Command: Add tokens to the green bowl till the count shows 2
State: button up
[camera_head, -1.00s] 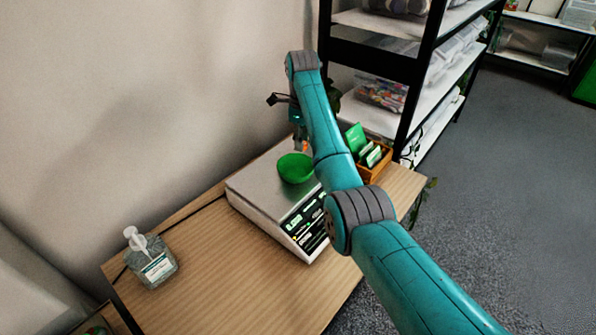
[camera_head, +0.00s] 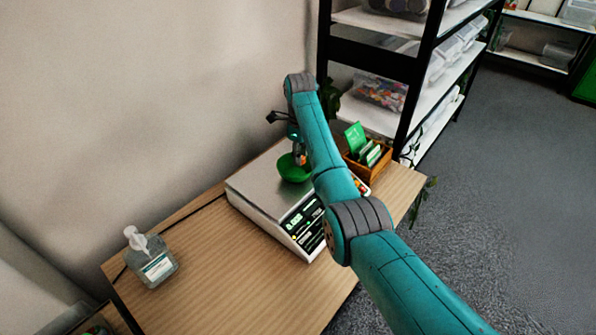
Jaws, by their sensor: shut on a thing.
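The green bowl (camera_head: 288,170) sits upright on the metal plate of the counting scale (camera_head: 254,182). My gripper (camera_head: 301,160) points down over the right part of the bowl, its tips at or just inside the rim. It is shut on a small orange token (camera_head: 303,160), mostly hidden by the fingers and my arm. The bowl's inside is partly covered, so I cannot tell whether tokens lie in it. The scale's front display (camera_head: 294,219) is lit green, but its digits are too small to read surely.
The scale stands on a wooden table (camera_head: 215,275). A sanitizer bottle (camera_head: 152,260) is at the front left. A wooden box with green cards (camera_head: 372,160) stands at the right, close to my arm. A black-framed shelf (camera_head: 375,47) rises behind; a wall is at the left.

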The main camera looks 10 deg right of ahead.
jog(key=o, duration=0.8)
jog(key=shift+r, duration=0.1)
jog(key=shift+r, duration=3.7)
jog(key=shift+d, duration=0.1)
